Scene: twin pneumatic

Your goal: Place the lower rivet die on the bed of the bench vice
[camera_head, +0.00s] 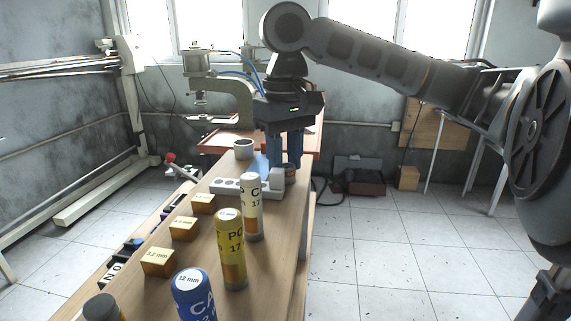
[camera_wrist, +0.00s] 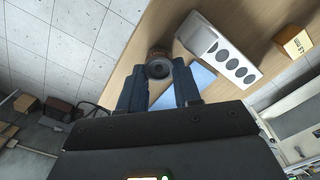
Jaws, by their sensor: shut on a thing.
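My gripper (camera_head: 285,152) points down over the far end of the wooden bench. Its blue fingers are shut on a small dark round piece with a brownish side, which I take for the lower rivet die (camera_head: 290,172). In the wrist view the die (camera_wrist: 158,64) sits between the fingertips (camera_wrist: 160,78), with its dark hollow end facing the camera. I cannot tell whether it touches the bench top. It is beside the end of a pale block with several round holes (camera_wrist: 218,48). I cannot pick out a bench vice with certainty.
A C-shaped press (camera_head: 235,98) stands on an orange-brown table (camera_head: 215,143) behind. A pale cup (camera_head: 243,149) and a blue sheet (camera_wrist: 185,88) are near my gripper. White, yellow (camera_head: 231,250) and blue canisters and several gold boxes (camera_head: 158,262) crowd the near bench.

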